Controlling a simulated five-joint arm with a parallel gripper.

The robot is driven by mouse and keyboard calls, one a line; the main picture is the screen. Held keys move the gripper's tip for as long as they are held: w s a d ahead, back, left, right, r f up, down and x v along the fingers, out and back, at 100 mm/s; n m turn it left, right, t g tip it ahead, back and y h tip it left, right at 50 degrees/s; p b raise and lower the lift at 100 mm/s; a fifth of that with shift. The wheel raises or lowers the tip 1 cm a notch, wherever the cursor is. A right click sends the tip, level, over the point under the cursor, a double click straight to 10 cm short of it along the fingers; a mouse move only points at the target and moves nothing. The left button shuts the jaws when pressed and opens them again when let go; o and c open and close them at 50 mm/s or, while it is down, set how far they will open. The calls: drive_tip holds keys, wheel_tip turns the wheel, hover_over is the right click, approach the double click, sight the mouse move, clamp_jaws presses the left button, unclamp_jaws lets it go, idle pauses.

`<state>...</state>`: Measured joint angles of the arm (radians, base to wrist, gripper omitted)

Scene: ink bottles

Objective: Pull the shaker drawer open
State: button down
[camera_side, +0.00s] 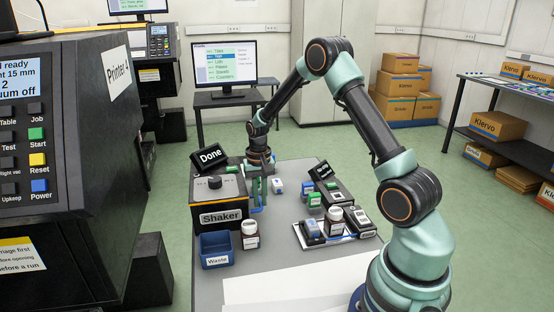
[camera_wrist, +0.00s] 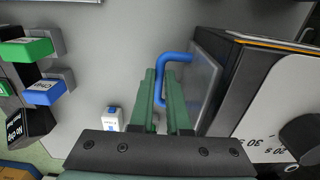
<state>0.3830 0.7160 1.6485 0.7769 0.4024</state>
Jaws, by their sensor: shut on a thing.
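The shaker (camera_side: 217,217) is a dark box with a light top and a black knob, on the left of the grey table in the side view. It also shows at the right of the wrist view (camera_wrist: 240,85). Its drawer front (camera_wrist: 207,82) is a grey panel with a bent blue handle (camera_wrist: 174,57). My gripper (camera_side: 259,190) points down beside the shaker's right side. In the wrist view its green fingers (camera_wrist: 165,85) are shut on the blue handle, one on each side. How far the drawer is out is not clear.
A blue Waste bin (camera_side: 216,250) and a brown jar (camera_side: 250,235) stand in front of the shaker. A small white-and-blue bottle (camera_side: 278,187) is close to my gripper. A tray with bottles (camera_side: 310,243) lies to the right.

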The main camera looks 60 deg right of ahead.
drive_tip(key=s+d, duration=0.7)
drive_tip(key=c, duration=0.9)
unclamp_jaws()
wheel_tip(320, 180, up, 12)
drive_tip(key=shift+r, duration=0.15)
wheel_tip(320, 180, up, 7)
idle(0.8)
